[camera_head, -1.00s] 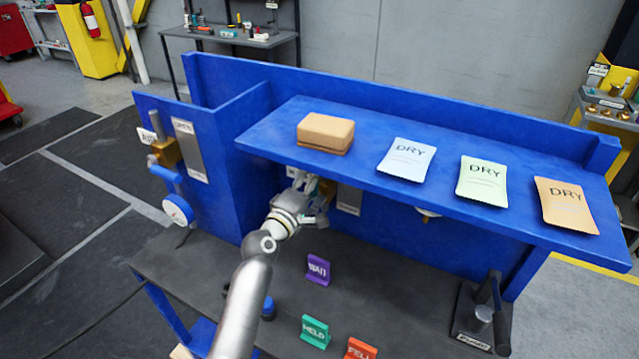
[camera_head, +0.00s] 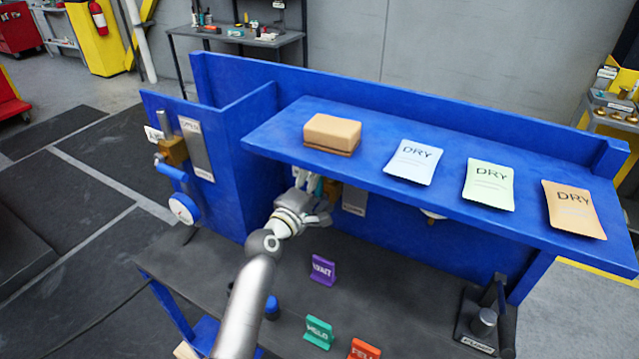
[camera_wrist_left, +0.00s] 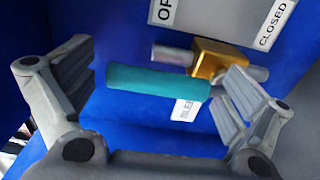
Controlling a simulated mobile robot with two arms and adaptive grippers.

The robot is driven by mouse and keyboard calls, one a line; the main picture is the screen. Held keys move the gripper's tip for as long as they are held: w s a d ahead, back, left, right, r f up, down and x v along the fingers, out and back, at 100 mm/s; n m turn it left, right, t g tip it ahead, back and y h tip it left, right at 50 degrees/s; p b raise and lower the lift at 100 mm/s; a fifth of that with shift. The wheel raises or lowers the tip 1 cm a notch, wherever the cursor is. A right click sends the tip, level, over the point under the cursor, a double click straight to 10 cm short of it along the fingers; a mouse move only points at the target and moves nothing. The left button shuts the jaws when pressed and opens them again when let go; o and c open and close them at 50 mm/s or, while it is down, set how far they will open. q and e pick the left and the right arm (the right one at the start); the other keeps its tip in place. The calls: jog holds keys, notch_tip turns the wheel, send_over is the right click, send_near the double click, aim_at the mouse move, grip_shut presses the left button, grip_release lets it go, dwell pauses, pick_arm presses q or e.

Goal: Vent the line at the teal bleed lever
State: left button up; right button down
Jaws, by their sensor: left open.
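The teal bleed lever (camera_wrist_left: 150,81) lies across the middle of the left wrist view, roughly level. Its right end meets a brass valve body (camera_wrist_left: 213,58) on a grey pipe. My left gripper (camera_wrist_left: 155,72) is open, one finger on each side of the view, with the lever showing between them. The right finger overlaps the view of the lever's right end; I cannot tell if they touch. In the head view my left gripper (camera_head: 316,198) is under the blue shelf, which hides most of the valve. My right gripper is not in view.
The blue shelf (camera_head: 470,222) overhangs the gripper and carries a cardboard box (camera_head: 332,132) and DRY packets. A CLOSED label (camera_wrist_left: 276,24) is above the valve. Purple, green and red tags stand on the dark bench (camera_head: 400,290). A gauge (camera_head: 184,209) is at left.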

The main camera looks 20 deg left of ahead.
pick_arm(q)
jog(key=shift+s, duration=0.15)
jog(key=s+a, duration=0.2)
jog(key=s, duration=0.9)
jog(key=shift+s, duration=0.3)
jog(key=shift+a, duration=0.1)
